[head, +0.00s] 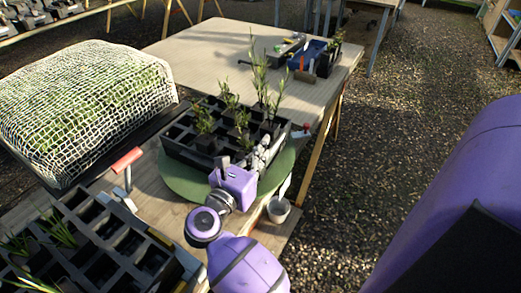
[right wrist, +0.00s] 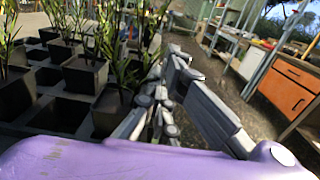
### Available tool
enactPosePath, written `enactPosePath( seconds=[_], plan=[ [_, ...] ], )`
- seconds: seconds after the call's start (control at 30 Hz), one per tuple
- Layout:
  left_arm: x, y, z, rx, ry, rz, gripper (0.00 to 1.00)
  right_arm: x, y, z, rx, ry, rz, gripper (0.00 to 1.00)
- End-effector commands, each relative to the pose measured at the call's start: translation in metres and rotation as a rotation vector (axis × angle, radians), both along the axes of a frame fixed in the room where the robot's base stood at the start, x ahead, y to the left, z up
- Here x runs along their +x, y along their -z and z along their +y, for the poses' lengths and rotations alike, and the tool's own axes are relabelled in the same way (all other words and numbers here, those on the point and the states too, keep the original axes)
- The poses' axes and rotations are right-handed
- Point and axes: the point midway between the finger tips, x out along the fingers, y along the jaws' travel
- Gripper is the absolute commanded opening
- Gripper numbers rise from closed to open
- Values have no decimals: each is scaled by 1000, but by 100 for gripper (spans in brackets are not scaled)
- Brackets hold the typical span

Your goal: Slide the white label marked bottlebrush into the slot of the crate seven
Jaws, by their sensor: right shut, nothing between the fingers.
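A dark crate (head: 176,150) with square cells holds several potted seedlings and stands on a round green disc (head: 188,183); it also shows in the right wrist view (right wrist: 22,130). I cannot read a number or make out a slot on it. A white label (head: 285,187) stands upright in a small pale pot (head: 278,210) at the table's near right edge; its writing is unreadable. My right gripper (head: 266,143) is shut and empty, beside the crate's near right side; its grey fingers fill the middle of the right wrist view (right wrist: 172,65). My left gripper is out of view.
Another black crate (head: 95,213) sits at the lower left. A net-covered tray (head: 80,95) stands behind it, with a red-handled tool (head: 127,160) nearby. A blue bin (head: 307,57) and small items stand at the far table end. The table (head: 200,55) between is mostly clear.

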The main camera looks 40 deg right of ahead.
Motion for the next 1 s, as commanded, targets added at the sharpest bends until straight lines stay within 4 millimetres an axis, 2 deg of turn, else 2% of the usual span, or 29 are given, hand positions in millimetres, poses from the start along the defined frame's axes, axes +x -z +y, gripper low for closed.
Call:
enactPosePath(
  seconds=[0.3, 0.5, 0.83, 1.0],
  plan=[
    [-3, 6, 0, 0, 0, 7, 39, 0, 5, 0, 0, 1, 1, 0],
    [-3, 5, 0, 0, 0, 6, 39, 0, 3, 0, 0, 0, 0, 26],
    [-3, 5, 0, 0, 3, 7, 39, 0, 2, 0, 0, 0, -1, 27],
    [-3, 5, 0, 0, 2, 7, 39, 0, -17, 0, 3, 0, -5, 27]
  ],
)
